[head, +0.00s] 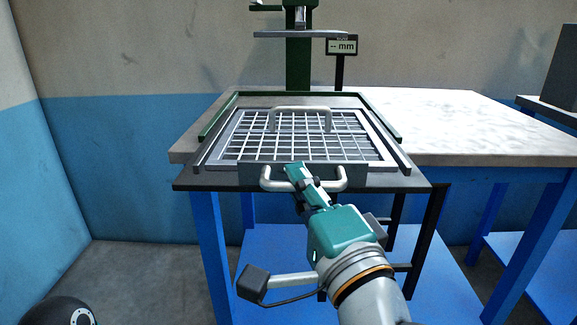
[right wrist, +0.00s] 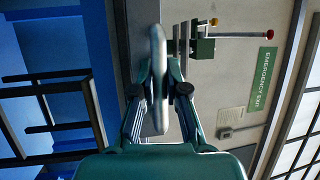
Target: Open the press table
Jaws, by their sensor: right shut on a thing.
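The press table (head: 350,176) is a grey sliding tray with a front panel and a pale U-shaped front handle (head: 333,185). It lies between side rails, in front of the green press column (head: 299,65). A sieve frame (head: 372,128) with a square mesh and its own raised handle lies flat on it. In the right wrist view the handle bar (right wrist: 158,85) sits between the two fingers. My left gripper is not in view.
A press plate (head: 300,34) hangs above the back, beside a small "mm" display (head: 342,47). A pale worktop (head: 450,125) on blue legs extends right. Grey floor (head: 135,270) is clear at the left. The right wrist view shows an emergency exit sign (right wrist: 261,79).

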